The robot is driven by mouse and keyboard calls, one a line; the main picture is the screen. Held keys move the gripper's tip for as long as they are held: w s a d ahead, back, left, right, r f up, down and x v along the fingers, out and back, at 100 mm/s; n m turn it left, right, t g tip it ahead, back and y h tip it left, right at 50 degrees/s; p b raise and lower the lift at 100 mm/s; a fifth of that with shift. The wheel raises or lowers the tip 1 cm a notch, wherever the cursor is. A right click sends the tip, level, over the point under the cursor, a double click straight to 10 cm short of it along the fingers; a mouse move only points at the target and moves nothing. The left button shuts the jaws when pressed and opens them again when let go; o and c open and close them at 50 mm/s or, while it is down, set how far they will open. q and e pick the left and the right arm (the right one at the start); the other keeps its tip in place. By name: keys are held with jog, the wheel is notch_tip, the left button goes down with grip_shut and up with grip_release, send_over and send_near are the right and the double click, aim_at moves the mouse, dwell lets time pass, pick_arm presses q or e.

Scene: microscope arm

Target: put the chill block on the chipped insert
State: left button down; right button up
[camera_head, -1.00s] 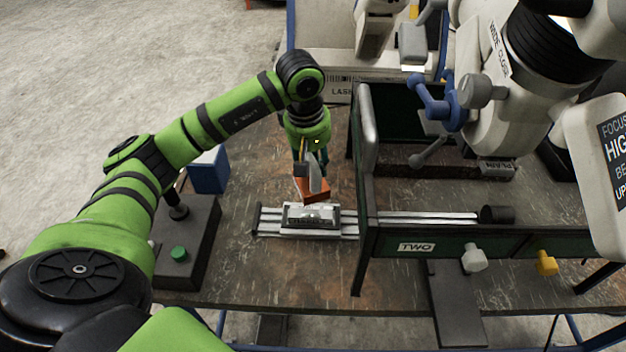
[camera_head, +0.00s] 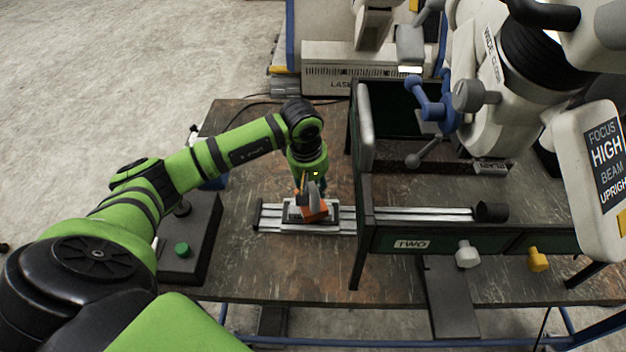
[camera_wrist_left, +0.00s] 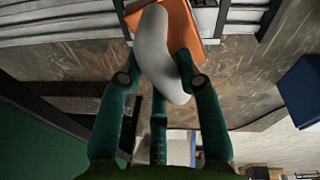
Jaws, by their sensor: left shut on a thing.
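The chill block, which I take to be the orange block (camera_head: 314,211) with a pale grey grip piece on top, is over the silver carriage (camera_head: 293,217) on the rail. My left gripper (camera_head: 311,186) is shut on the grey piece, above the block. In the left wrist view the gripper (camera_wrist_left: 160,75) has its dark green fingers around that piece, with the orange block (camera_wrist_left: 188,18) beyond it. I cannot tell whether the block touches the carriage. The chipped insert cannot be picked out; the block and gripper cover the carriage's middle. My right gripper is not in view.
The metal rail (camera_head: 270,216) runs right under a dark green frame labelled TWO (camera_head: 412,245). Microscope parts (camera_head: 510,90) hang at the upper right. A dark box with a green button (camera_head: 182,250) stands left. The table front (camera_head: 270,275) is clear.

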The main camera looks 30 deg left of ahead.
pick_arm(q)
jog(key=shift+w+r, duration=0.1)
jog(key=shift+r, duration=0.05)
jog(key=c, duration=1.2)
grip_release()
jog(key=shift+f, duration=0.3)
jog(key=shift+c, duration=0.2)
jog(key=o, duration=0.4)
jog(key=shift+r, duration=0.1)
jog(key=shift+s, duration=0.25)
jog(key=shift+r, duration=0.1)
notch_tip(320, 180, up, 12)
jog(key=s+b, duration=0.2)
jog(key=shift+b, duration=0.4)
